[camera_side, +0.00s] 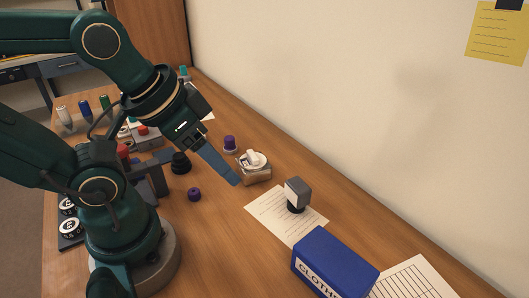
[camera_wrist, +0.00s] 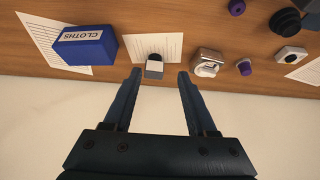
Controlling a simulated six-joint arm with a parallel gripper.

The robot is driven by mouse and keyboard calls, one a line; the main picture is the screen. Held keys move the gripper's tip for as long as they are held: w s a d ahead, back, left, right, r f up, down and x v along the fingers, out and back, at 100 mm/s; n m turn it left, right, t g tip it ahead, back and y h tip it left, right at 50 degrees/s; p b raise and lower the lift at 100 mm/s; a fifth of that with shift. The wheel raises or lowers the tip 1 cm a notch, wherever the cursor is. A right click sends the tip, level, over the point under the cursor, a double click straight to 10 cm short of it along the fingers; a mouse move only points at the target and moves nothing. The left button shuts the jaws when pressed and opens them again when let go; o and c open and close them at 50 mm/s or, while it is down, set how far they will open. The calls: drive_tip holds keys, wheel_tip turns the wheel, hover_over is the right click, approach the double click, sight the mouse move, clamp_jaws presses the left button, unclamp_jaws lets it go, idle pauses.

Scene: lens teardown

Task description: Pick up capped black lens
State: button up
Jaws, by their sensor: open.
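A black, stepped round piece (camera_side: 180,163), which looks like the capped black lens, stands on the wooden table behind my gripper in the side view. It also shows at the upper right edge of the wrist view (camera_wrist: 285,21). I cannot make out its cap clearly. My gripper (camera_side: 236,182) is open and empty, above the table and apart from the black piece. In the wrist view my gripper's two fingers (camera_wrist: 159,76) are spread wide, with nothing held between them.
A grey-white block on a black base (camera_side: 297,192) stands on a paper sheet. A wall runs along the table's far edge.

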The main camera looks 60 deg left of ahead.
drive_tip(key=o, duration=0.4)
drive_tip(key=shift+c, duration=0.2)
drive_tip(key=m+g+y, duration=0.7)
drive_tip(key=m+y, duration=0.1)
drive_tip(key=y, duration=0.1)
approach(183, 161)
drive_tip(key=a+m+y, duration=0.1)
drive_tip(key=w+a+f+m+g+y, duration=0.1)
drive_tip(key=m, duration=0.1)
drive_tip(key=a+m+y, duration=0.1)
drive_tip(key=shift+w+f+g, duration=0.15)
drive_tip(key=shift+w+g, duration=0.15)
drive_tip(key=f, duration=0.1)
drive_tip(key=f+m, duration=0.1)
drive_tip(key=s+f+m+y, duration=0.1)
drive_tip(key=shift+a+f, duration=0.3)
drive_tip(key=shift+a, duration=0.05)
drive_tip(key=shift+s+a+f+m+g, duration=0.15)
drive_tip(key=shift+s+f+m+g, duration=0.25)
drive_tip(key=shift+f+g, duration=0.1)
drive_tip(key=shift+x, duration=2.3)
